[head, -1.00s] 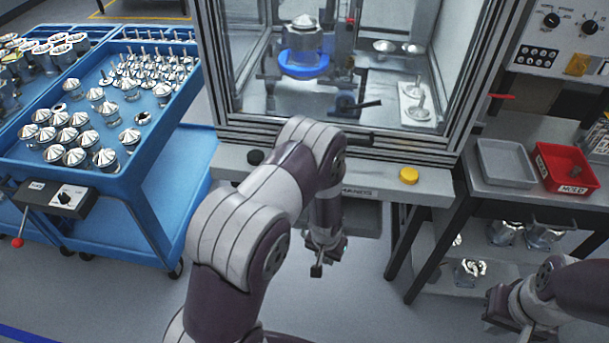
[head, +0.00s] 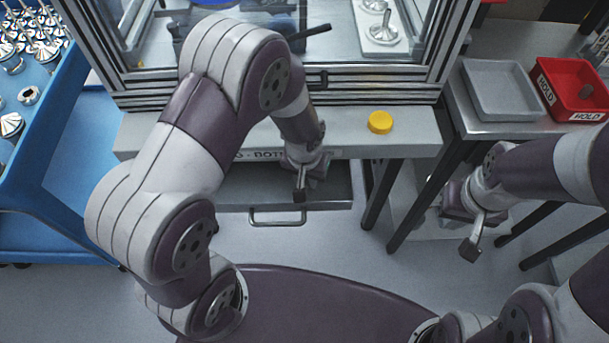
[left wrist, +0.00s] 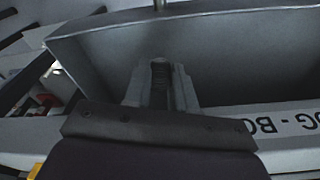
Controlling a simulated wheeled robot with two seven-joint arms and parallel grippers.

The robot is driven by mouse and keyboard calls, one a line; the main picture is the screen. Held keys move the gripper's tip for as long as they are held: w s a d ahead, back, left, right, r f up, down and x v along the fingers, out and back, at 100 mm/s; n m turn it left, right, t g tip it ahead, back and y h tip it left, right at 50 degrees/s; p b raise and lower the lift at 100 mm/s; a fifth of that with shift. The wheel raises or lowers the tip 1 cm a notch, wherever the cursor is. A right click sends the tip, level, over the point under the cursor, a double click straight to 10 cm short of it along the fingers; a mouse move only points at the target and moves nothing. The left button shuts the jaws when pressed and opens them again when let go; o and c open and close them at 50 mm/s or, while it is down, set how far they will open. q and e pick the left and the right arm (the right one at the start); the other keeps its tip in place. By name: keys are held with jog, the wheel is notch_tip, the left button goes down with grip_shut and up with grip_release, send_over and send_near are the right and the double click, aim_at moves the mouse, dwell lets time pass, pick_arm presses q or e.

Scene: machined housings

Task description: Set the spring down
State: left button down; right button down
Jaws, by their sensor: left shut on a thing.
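In the left wrist view my left gripper (left wrist: 160,85) is shut on a dark coiled spring (left wrist: 159,76), held upright between the fingers. In the head view the left gripper (head: 300,190) hangs at the front of the machine, over an open grey drawer (head: 335,195) with a bar handle; the spring cannot be made out there. The wrist view shows the drawer's bare grey interior (left wrist: 230,60) beyond the fingers. My right gripper (head: 472,245) hangs to the right, beside the side table, apart from the drawer; its jaws are too small to read.
The machine's front ledge (head: 410,140) carries a yellow button (head: 380,122) above the drawer. A side table holds a grey tray (head: 500,92) and a red HOLD bin (head: 572,88). A blue cart (head: 75,160) with metal parts stands at left. Floor before the drawer is clear.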

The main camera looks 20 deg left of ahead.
pick_arm(q)
notch_tip(320, 180, down, 2)
jog(key=shift+d+f, duration=0.1)
jog(key=shift+d, duration=0.05)
jog(key=shift+f, duration=0.2)
jog(key=shift+a, duration=0.25)
jog(key=c, duration=0.9)
grip_release()
jog(key=shift+w+d+f, duration=0.1)
jog(key=shift+d, duration=0.1)
